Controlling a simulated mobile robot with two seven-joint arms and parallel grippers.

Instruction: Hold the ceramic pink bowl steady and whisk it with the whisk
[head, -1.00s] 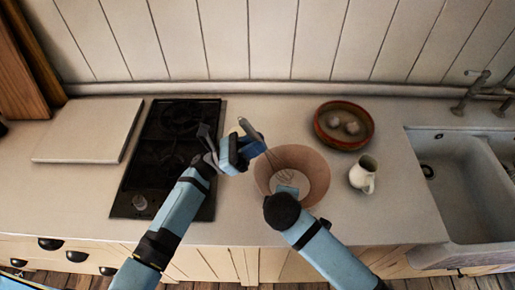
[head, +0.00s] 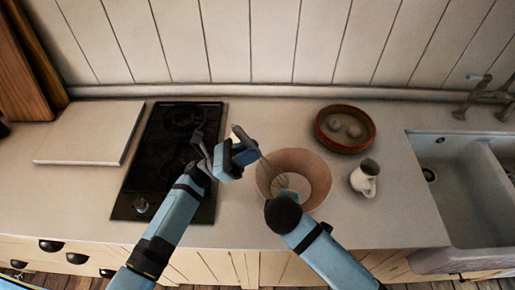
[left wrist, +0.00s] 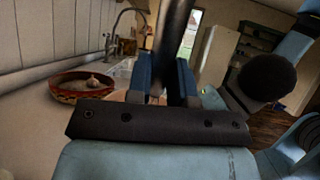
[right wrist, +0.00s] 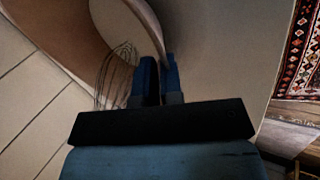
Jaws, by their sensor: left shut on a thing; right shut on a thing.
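The pink bowl (head: 318,172) stands on the counter in the head view, right of the hob. The whisk (head: 258,157) leans into the bowl with its wires inside. My left gripper (head: 240,153) is shut on the whisk's handle, left of the bowl; the dark handle (left wrist: 174,35) also shows between the fingers in the left wrist view. My right gripper is at the bowl's near side, its fingers hidden by my arm in the head view. In the right wrist view, my right gripper (right wrist: 156,78) is shut on the bowl's rim (right wrist: 148,22), and the whisk's wires (right wrist: 116,72) show inside the bowl.
A brown dish (head: 322,137) with several pale round items stands behind the bowl to the right. A small white jug (head: 362,181) stands right of the bowl, close by. The black hob (head: 150,175) lies to the left and a sink (head: 455,185) to the right.

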